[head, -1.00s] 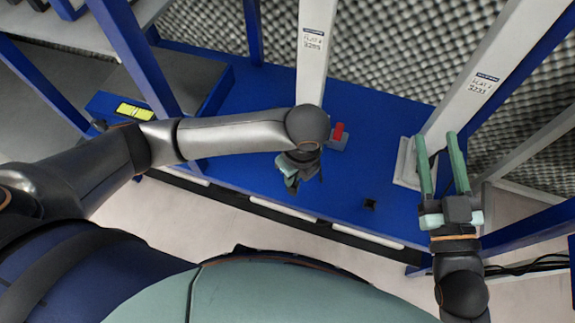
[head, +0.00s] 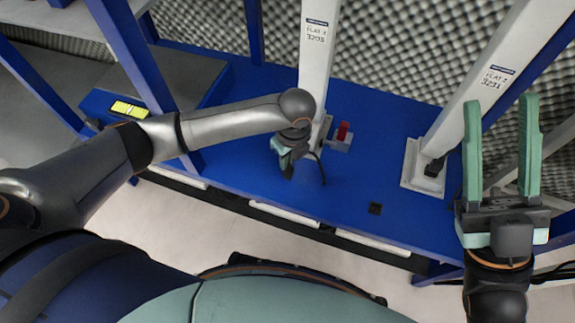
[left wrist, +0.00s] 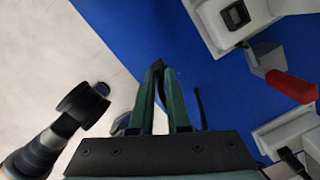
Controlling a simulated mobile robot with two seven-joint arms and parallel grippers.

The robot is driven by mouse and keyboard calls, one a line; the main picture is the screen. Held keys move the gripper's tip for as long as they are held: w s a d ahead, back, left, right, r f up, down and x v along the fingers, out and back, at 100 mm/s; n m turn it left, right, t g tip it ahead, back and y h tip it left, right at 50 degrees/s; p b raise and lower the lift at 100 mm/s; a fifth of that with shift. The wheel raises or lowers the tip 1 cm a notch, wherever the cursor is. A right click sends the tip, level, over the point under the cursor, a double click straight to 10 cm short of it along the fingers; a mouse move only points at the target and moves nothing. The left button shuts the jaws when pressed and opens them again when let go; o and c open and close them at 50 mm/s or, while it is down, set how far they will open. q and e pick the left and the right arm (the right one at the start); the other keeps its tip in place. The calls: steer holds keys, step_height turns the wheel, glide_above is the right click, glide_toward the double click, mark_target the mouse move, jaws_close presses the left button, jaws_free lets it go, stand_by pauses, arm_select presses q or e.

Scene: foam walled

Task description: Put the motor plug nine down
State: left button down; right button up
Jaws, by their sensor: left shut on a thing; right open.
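My left gripper (head: 287,170) is over the blue table near the foot of the middle white post. In the left wrist view its fingers (left wrist: 158,72) are nearly together, shut on a small dark piece at their tips, which I take to be the motor plug (left wrist: 157,64). Most of the plug is hidden by the fingers. A thin dark cable (head: 321,170) shows beside the gripper, and also in the left wrist view (left wrist: 199,105). My right gripper (head: 501,100) is open and empty in front of the right white post.
The blue table (head: 250,195) has clear room along its front. A red switch (head: 343,131) on a grey base stands beside the middle post (head: 316,70). A small dark square (head: 375,208) lies on the table. The right post (head: 465,110) has a white foot.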

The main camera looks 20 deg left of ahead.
arm_select(q)
step_height(320, 180, down, 3)
steer(key=shift+s+r, duration=0.1)
steer(key=shift+r, duration=0.2)
arm_select(e)
steer(key=shift+f, duration=0.5)
arm_select(q)
steer(key=c, duration=0.9)
jaws_free()
